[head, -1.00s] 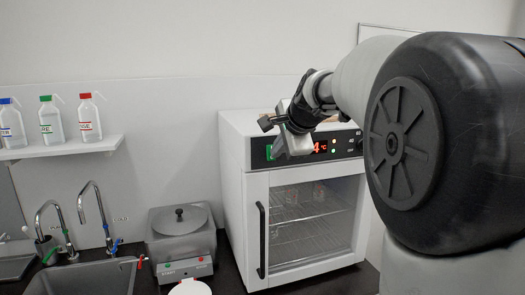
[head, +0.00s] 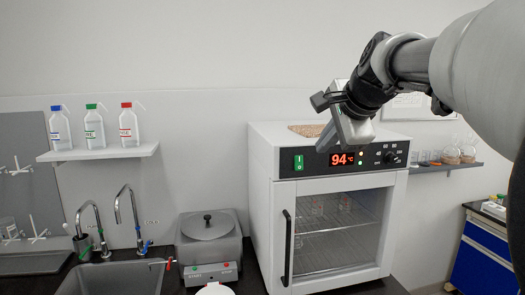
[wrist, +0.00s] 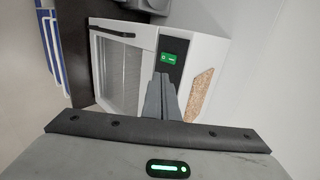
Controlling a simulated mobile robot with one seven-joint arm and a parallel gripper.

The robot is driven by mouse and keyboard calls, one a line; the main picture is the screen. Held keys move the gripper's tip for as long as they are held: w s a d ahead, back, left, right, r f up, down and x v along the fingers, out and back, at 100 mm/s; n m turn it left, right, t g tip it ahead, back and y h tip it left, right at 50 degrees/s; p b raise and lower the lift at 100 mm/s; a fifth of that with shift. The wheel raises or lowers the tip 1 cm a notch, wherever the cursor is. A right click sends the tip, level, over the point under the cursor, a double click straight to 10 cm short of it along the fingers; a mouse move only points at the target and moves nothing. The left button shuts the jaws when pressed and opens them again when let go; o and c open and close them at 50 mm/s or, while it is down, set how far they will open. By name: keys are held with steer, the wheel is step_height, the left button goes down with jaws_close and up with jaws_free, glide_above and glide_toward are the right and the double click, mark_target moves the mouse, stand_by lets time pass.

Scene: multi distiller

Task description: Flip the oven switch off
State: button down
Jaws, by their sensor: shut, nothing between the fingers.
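The white oven (head: 262,205) stands on the dark counter with its glass door closed. Its black top panel carries a green rocker switch (head: 299,162) at the left end, a red display reading 94 °C (head: 342,159) and a round knob (head: 390,157) at the right. The green switch also shows in the wrist view (wrist: 169,58), just beyond the fingertips. My gripper (head: 328,147) is shut and empty, in front of the panel between the switch and the display, apart from the switch in the picture. In the wrist view its closed fingers (wrist: 162,85) point toward the panel.
A grey lidded bath (head: 208,240) stands left of the oven, beside the sink (head: 110,280) and taps. Wash bottles (head: 95,130) stand on a wall shelf at left. A cork piece (head: 306,130) lies on the oven top. Flasks stand on a right-hand shelf (head: 440,167).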

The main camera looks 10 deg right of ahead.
steer(key=shift+s+r, duration=0.15)
steer(key=f+t+b, duration=0.1)
steer(key=b, duration=0.2)
steer(key=s+f+t+b, duration=0.1)
steer(key=f+b, duration=0.1)
steer(key=b, duration=0.2)
steer(key=s+f+t+b, duration=0.1)
steer(key=f+b, duration=0.1)
steer(key=b, duration=0.2)
steer(key=shift+s+f, duration=0.2)
steer(key=shift+s, duration=0.05)
steer(key=shift+w, duration=0.1)
